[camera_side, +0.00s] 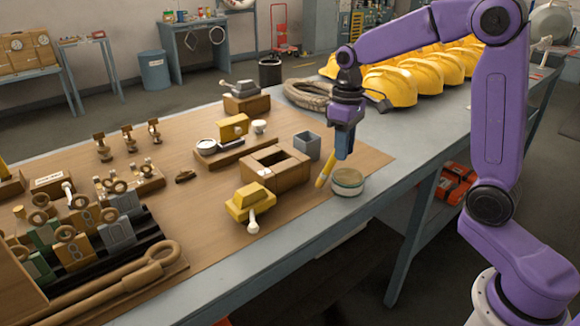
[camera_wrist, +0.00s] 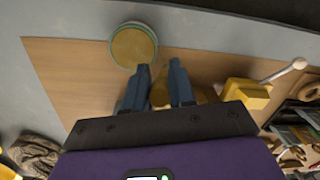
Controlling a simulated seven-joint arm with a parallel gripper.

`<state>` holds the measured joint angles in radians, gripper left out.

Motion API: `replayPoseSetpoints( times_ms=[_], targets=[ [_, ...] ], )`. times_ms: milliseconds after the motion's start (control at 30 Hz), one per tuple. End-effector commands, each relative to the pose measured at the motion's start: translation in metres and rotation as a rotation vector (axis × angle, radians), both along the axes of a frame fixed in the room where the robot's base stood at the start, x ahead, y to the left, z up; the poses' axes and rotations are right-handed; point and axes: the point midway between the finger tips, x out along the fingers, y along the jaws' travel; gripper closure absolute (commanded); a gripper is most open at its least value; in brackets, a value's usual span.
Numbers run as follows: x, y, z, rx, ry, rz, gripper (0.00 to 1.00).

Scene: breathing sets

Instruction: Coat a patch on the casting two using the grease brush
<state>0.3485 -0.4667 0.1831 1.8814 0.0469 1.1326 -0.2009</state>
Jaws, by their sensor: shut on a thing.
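My gripper (camera_side: 342,152) points down above the bench edge and is shut on the grease brush (camera_side: 325,170), a slim yellow stick slanting down to the left. In the wrist view my fingers (camera_wrist: 160,68) largely hide the brush. A round green-rimmed tin (camera_side: 347,182) with a tan top stands just right of the brush; it also shows in the wrist view (camera_wrist: 133,47). A yellow casting (camera_side: 250,202) with a pale knob lies to the left, another yellow one (camera_side: 234,127) stands farther back, and a grey one (camera_side: 243,89) sits on a wooden block. No number is readable on them.
An open wooden box (camera_side: 276,170) and a grey-blue cup (camera_side: 307,145) stand just left of my gripper. Yellow helmets (camera_side: 390,85) and a coiled rope (camera_side: 306,94) lie behind. A crowded rack (camera_side: 85,240) fills the front left.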

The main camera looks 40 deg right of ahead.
Motion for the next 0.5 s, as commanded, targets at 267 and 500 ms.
replayPoseSetpoints(
  times_ms=[267, 500],
  targets=[
    [0.0, 0.0, 0.003, 0.001, -0.003, 0.001, 1.0],
    [0.002, 0.0, 0.049, 0.018, -0.035, 0.0, 1.0]
  ],
)
